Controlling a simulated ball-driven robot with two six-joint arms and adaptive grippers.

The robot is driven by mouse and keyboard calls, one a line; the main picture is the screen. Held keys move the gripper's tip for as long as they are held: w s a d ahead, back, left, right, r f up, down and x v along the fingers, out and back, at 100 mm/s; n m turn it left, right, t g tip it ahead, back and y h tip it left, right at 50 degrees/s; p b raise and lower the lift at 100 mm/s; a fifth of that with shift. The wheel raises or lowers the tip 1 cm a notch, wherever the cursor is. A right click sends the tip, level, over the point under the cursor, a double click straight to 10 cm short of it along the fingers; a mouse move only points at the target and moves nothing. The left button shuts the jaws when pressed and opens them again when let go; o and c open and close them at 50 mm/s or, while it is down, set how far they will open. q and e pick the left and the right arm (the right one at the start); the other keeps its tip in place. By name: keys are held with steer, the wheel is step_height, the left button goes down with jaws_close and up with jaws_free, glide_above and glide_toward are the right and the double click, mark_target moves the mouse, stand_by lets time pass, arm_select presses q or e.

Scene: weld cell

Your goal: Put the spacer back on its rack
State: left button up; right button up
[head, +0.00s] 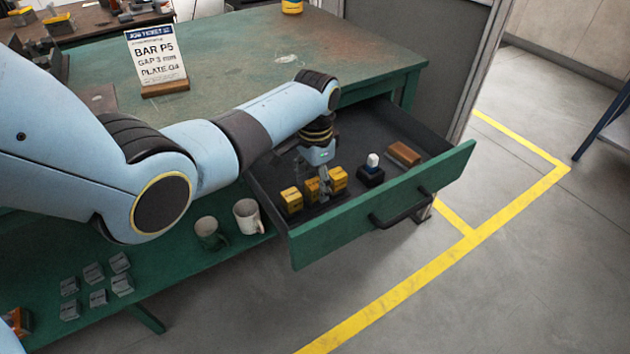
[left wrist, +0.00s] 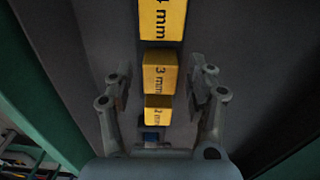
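Yellow spacer blocks stand in a row in the open drawer: a left one (head: 291,200), a middle one (head: 312,190) and a right one (head: 339,178). In the left wrist view they are a partly cut-off block (left wrist: 162,18), one marked 3 mm (left wrist: 160,72) and one that seems marked 2 mm (left wrist: 158,110). My left gripper (head: 325,190) points down over the row. In its wrist view the gripper (left wrist: 158,88) is open, its fingers on either side of the 3 mm block with gaps. I cannot make out a separate rack. My right gripper is out of view.
A job ticket (head: 155,55) reading "GAP 3 mm" stands on the bench (head: 240,60). Mugs (head: 247,216) and several grey blocks (head: 97,298) are on the lower shelf.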

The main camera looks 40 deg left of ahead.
arm_select(q)
step_height(320, 180, up, 12)
stand_by(0.7)
